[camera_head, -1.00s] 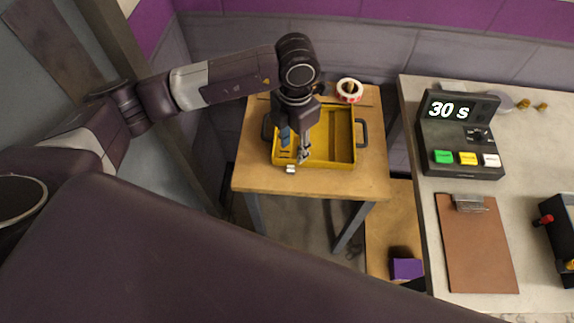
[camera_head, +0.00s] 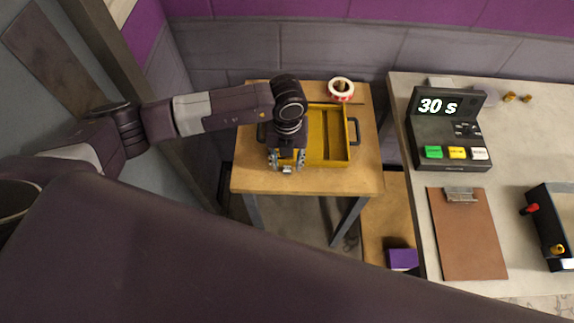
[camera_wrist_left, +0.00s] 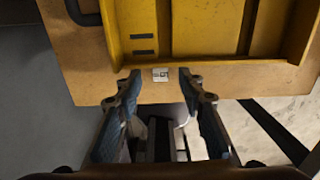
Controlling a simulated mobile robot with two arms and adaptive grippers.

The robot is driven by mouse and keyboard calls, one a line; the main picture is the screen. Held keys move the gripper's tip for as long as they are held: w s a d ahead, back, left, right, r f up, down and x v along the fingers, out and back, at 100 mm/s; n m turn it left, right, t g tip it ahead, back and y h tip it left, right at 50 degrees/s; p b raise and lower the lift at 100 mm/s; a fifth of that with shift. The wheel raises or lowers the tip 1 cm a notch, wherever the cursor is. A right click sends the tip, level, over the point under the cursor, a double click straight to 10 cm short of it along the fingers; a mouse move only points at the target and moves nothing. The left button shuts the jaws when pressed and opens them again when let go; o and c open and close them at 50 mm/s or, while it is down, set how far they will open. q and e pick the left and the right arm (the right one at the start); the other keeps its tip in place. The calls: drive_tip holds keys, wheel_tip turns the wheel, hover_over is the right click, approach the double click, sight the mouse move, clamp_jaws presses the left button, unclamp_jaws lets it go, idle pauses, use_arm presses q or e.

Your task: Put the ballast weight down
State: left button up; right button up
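A small pale block with a dark mark, seemingly the ballast weight (camera_wrist_left: 160,75), is by the front edge of the wooden table (camera_wrist_left: 85,70), just in front of the yellow tray (camera_wrist_left: 215,72). In the left wrist view my left gripper (camera_wrist_left: 162,82) is open, one finger on each side of the block with a gap to both. In the head view the left gripper (camera_head: 286,168) is over the tray's front left corner and hides part of it. The yellow tray (camera_head: 350,140) has dividers and dark side handles. My right gripper is not in view.
A roll of red and white tape (camera_head: 341,90) is behind the tray. A purple block (camera_head: 402,259) is lower down.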

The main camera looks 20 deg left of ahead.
sight(287, 168)
use_arm(q)
drive_tip(key=shift+f, duration=1.05)
drive_tip(key=c, duration=0.8)
drive_tip(key=shift+c, duration=0.2)
drive_tip(key=shift+r, duration=0.1)
wheel_tip(287, 168, up, 20)
drive_tip(key=b, duration=0.4)
